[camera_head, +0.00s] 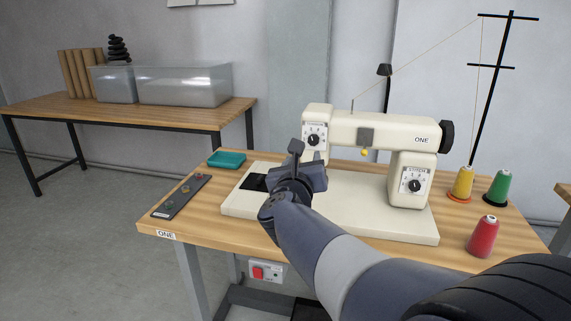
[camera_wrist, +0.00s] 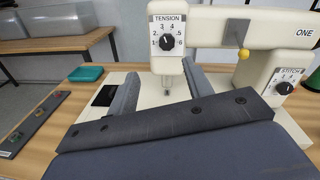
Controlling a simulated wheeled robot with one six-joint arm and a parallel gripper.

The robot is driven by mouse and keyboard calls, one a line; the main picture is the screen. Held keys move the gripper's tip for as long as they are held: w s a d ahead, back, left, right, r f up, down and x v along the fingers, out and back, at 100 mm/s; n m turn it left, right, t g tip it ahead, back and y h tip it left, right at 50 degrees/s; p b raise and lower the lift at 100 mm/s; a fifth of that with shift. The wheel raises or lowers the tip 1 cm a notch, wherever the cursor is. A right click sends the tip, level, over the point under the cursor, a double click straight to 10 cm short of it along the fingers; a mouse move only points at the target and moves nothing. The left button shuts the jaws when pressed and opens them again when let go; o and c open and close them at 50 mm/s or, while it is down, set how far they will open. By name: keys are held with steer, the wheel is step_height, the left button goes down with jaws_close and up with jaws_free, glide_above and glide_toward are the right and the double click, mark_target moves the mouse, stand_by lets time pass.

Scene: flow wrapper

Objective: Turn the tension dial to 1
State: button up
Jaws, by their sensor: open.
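The tension dial is a black round knob on a white plate marked TENSION with numbers 1 to 6. It sits on the left end of the cream sewing machine (camera_head: 365,130) in the head view (camera_head: 314,140) and at upper middle in the wrist view (camera_wrist: 167,40). Its pointer is too small to read surely. My gripper (camera_head: 308,160) is in front of and below the dial, apart from it. In the wrist view my gripper (camera_wrist: 160,76) has its two dark fingers spread, with nothing between them.
A separate stitch dial (camera_head: 415,185) is on the machine's right column. Thread spools, including a red one (camera_head: 483,236), stand at right. A teal box (camera_head: 227,159) and a dark tray (camera_head: 182,196) lie at left on the wooden table. A yellow knob (camera_head: 365,152) hangs under the machine's arm.

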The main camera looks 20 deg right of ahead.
mark_target(313, 141)
steer(key=w+d, duration=0.2)
steer(key=w, duration=0.1)
steer(key=w+d+m, duration=0.1)
steer(key=w+d, duration=0.1)
steer(key=w, duration=0.1)
steer(key=w+d+m+h, duration=0.1)
steer(key=w+d, duration=0.1)
steer(key=w, duration=0.1)
steer(key=shift+d+f+b, duration=0.15)
steer(key=shift+d+b, duration=0.15)
steer(key=c, duration=1)
